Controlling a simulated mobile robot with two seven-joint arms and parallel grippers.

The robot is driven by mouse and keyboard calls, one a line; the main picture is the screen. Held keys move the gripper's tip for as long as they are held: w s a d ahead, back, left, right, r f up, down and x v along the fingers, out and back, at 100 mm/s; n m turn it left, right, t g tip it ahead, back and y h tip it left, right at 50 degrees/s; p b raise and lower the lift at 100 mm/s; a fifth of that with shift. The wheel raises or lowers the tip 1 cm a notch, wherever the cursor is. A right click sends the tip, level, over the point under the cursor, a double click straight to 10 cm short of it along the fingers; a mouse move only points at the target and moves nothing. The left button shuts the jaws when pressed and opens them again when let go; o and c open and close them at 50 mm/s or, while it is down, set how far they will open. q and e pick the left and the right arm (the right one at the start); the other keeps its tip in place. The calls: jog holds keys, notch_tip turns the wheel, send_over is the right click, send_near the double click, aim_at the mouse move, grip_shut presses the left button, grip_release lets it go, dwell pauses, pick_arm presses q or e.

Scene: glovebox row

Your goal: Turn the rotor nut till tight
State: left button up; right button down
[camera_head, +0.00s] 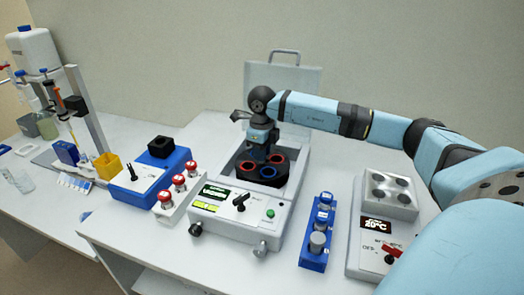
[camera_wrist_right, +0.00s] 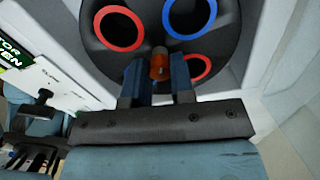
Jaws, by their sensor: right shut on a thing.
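An open centrifuge (camera_head: 213,222) stands in the middle of the bench, its lid (camera_head: 307,80) raised behind it. Its dark rotor (camera_head: 284,178) carries red and blue rings, seen close in the right wrist view (camera_wrist_right: 149,12). My right gripper (camera_head: 260,152) reaches down into the chamber over the rotor. In the right wrist view its fingers (camera_wrist_right: 158,80) are shut on the orange-red rotor nut (camera_wrist_right: 159,64) at the rotor's centre. The nut is hidden in the head view. My left gripper is not in view.
The chamber walls surround my right gripper closely.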

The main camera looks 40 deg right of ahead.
jog(key=shift+r+m, duration=0.1)
jog(key=shift+m, duration=0.9)
jog(key=shift+m+p, duration=0.35)
jog(key=shift+m, duration=1.25)
jog(key=shift+d+m+p, duration=0.1)
jog(key=shift+m+p, duration=0.2)
jog(key=shift+m, duration=2.3)
jog(key=shift+m+p, duration=0.3)
jog(key=shift+m, duration=1.5)
jog(key=c, duration=1)
grip_release()
